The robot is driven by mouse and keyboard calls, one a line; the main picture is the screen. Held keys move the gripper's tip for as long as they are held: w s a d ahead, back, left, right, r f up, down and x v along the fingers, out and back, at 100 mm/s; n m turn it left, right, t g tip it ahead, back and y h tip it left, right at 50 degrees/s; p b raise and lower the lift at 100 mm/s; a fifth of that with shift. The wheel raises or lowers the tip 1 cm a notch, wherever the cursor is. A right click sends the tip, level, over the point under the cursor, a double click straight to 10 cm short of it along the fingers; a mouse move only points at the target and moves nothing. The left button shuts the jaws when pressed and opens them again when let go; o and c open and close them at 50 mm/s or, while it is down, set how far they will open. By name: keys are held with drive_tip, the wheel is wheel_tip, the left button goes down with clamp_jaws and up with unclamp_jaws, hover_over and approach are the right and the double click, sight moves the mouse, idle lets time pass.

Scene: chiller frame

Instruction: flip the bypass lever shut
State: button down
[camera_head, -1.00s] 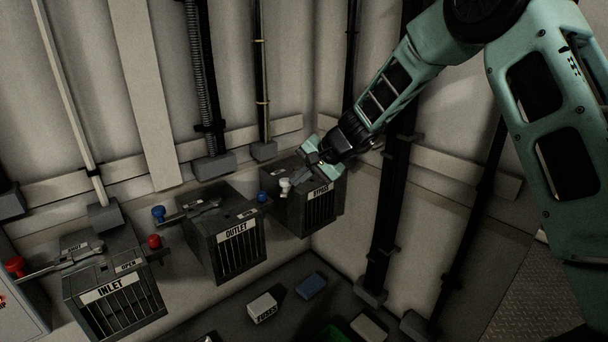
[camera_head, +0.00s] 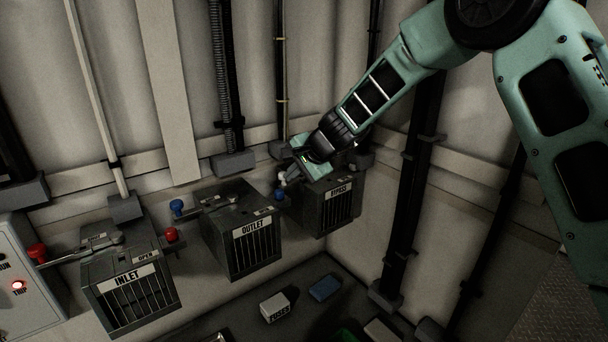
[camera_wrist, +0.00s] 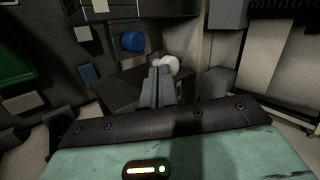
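The bypass box (camera_head: 325,212) is a dark grilled box labelled BYPASS, right of the OUTLET box in the head view. Its lever ends in a white knob (camera_head: 282,176) at the box's upper left side, close to the blue knob of the outlet. My gripper (camera_head: 289,179) is at the white knob, over the top of the bypass box. In the wrist view, my gripper (camera_wrist: 158,72) has its two fingers together, with the white knob (camera_wrist: 170,64) just beyond and right of the tips. I cannot tell whether they touch. My gripper hides much of the lever arm.
The outlet box (camera_head: 240,240) has blue knobs (camera_head: 177,207) (camera_head: 279,195); the inlet box (camera_head: 130,290) has red knobs (camera_head: 37,252) (camera_head: 171,235). A black vertical pipe (camera_head: 412,200) stands right of the bypass box. A fuses box (camera_head: 275,307) and a blue block (camera_head: 324,288) lie below.

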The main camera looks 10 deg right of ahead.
sight(283, 179)
drive_tip(key=shift+w+a+p, duration=0.65)
drive_tip(key=shift+w+a, duration=0.4)
drive_tip(key=shift+a, duration=0.1)
